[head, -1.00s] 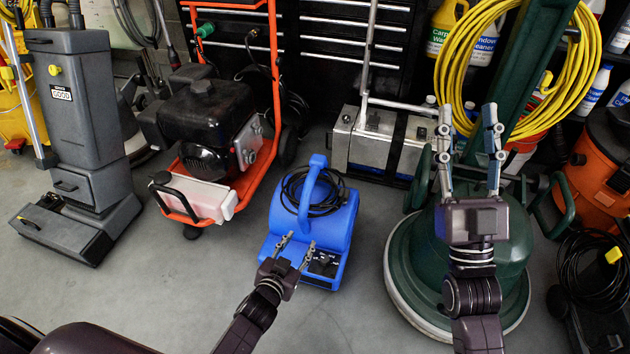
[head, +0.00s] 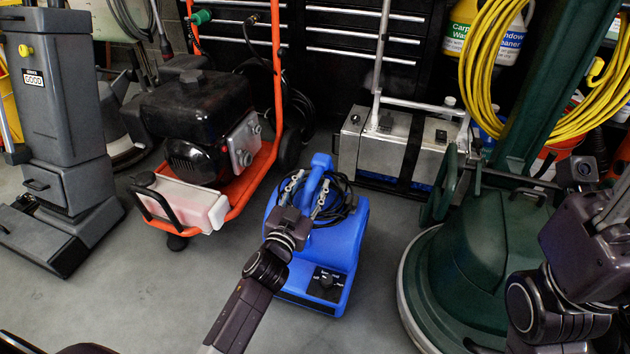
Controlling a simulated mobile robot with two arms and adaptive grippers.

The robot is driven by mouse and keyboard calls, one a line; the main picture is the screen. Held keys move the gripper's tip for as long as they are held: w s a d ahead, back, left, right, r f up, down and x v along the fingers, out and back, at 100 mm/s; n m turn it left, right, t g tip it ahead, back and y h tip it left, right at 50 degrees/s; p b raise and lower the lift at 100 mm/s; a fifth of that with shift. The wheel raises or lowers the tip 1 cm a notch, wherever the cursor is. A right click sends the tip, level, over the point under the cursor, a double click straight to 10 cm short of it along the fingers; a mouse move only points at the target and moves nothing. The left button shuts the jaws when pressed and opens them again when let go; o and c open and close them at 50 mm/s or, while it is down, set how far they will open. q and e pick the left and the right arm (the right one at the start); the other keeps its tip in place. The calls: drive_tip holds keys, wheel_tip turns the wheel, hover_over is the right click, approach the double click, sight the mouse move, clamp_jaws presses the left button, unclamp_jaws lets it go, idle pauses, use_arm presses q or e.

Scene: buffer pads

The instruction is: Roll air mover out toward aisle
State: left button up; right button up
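The air mover (head: 345,245) is a blue plastic unit on the floor near the middle. It has a raised blue carry handle, a black cord coiled around that handle, and a dark control panel low on its front. My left gripper (head: 306,193) is over the top of the air mover. Its two fingers are spread, one on each side of the handle's lower part; I cannot tell whether they touch it. My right gripper (head: 612,212) is at the right edge, partly cut off, above the green floor machine, and its fingertips are not clear.
An orange-framed engine unit (head: 196,120) stands left of the air mover, a grey upright machine (head: 62,115) farther left. A metal box unit (head: 374,150) stands behind. The green floor machine (head: 470,265) is close on the right. Grey floor is open at front left.

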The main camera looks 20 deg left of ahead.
sight(315, 177)
use_arm(q)
drive_tip(key=shift+w+b, duration=0.45)
drive_tip(key=shift+w, duration=1.15)
clamp_jaws()
